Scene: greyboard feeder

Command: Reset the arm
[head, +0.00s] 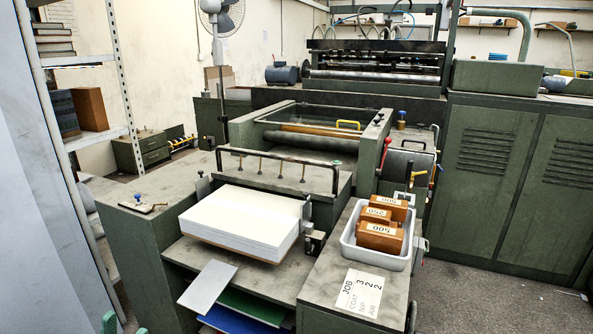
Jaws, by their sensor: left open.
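My left gripper (124,326) shows only as two green fingertips at the bottom left edge of the head view. The tips stand apart with a gap between them, and I see nothing held there. The rest of that gripper and its arm are cut off by the frame. It is in front of and to the left of the feeder machine, apart from the paper stack in the picture. My right gripper and arm are not in view.
A white board stack (245,222) lies on the green feeder. A grey tray (347,240) holds brown blocks labelled with numbers, beside a job card (360,291). Grey, green and blue sheets stick out below the stack. A metal shelf (110,95) stands at left.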

